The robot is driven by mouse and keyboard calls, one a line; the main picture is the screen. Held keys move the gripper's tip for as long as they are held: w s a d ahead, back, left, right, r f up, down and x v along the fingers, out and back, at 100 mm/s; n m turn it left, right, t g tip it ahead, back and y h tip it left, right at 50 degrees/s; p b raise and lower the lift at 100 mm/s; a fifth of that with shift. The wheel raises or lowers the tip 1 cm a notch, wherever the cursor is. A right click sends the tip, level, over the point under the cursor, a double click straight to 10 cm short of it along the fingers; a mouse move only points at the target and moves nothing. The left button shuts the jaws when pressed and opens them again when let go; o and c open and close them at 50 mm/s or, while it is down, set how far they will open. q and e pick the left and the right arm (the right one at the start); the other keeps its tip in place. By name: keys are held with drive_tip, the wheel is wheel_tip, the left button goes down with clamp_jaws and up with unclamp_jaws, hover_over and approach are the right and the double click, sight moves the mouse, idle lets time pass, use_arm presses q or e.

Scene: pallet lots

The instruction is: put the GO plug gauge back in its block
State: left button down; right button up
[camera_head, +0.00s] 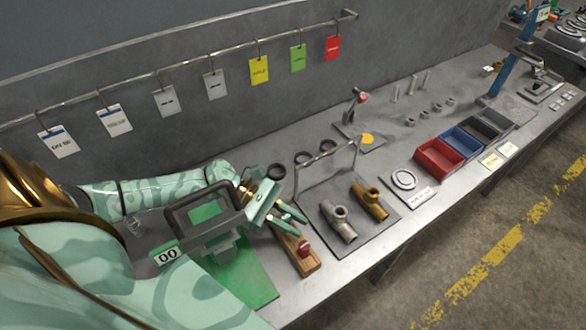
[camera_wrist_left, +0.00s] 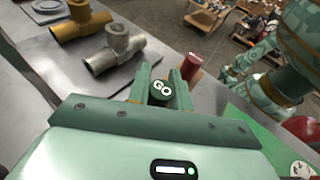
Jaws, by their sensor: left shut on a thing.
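My left gripper (camera_head: 289,218) is shut on the GO plug gauge (camera_wrist_left: 162,88). In the left wrist view the gauge's dark round end, lettered GO in white, shows between the two mint fingers. In the head view the fingers mostly hide the gauge. The wooden block (camera_head: 308,265) lies near the table's front edge, beneath and just in front of the fingers. A red-ended gauge (camera_head: 304,249) stands at its front end and also shows beside the fingers in the left wrist view (camera_wrist_left: 191,65). I cannot tell whether the GO gauge touches the block. My right gripper is out of view.
A grey pipe fitting (camera_head: 337,222) and a brass one (camera_head: 369,201) lie on a dark mat right of the block. A green mat (camera_head: 253,283) and a dark-handled carrier (camera_head: 205,212) are to the left. Red, blue and black bins (camera_head: 438,161) stand farther right.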

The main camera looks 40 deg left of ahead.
use_arm(q)
drive_tip(key=shift+f, duration=0.2)
drive_tip(key=c, duration=1.3)
unclamp_jaws()
drive_tip(key=shift+r, duration=0.1)
drive_tip(key=shift+o, duration=0.2)
drive_tip(key=shift+r, duration=0.1)
drive_tip(key=shift+r+p, duration=0.35)
drive_tip(key=shift+p, duration=0.1)
drive_tip(key=v, duration=1.2)
drive_tip(key=shift+r, duration=0.25)
